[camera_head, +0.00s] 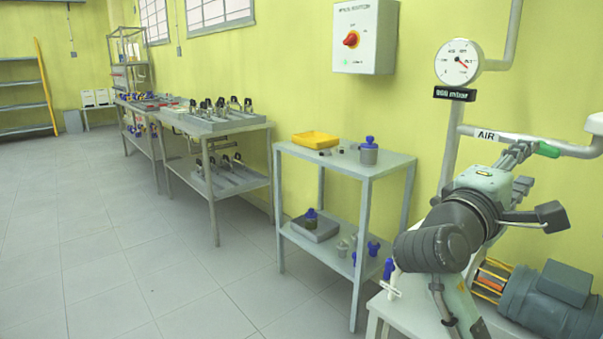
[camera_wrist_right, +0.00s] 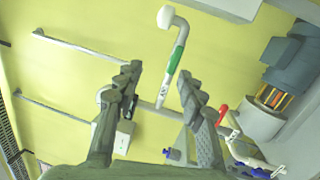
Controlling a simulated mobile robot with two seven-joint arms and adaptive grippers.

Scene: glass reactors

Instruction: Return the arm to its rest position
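My right arm (camera_head: 440,245) rises from the bottom right of the head view, bent, with its wrist in front of the yellow wall. My right gripper (camera_head: 520,152) is at its far end and overlaps the white pipe marked AIR in that view. In the right wrist view my right gripper (camera_wrist_right: 158,76) has its two dark fingers well apart, with nothing held between them. The pipe with its green band (camera_wrist_right: 174,61) shows beyond the gap; the exact distance to it cannot be told. My left arm and left gripper are not in view.
The AIR pipe (camera_head: 490,133) and a gauge (camera_head: 458,62) are near the right arm. A blue-grey motor (camera_head: 553,300) stands below it. A grey shelf table (camera_head: 380,164) with a yellow tray (camera_head: 315,140) stands left of the arm. Open floor (camera_head: 110,240) lies further left.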

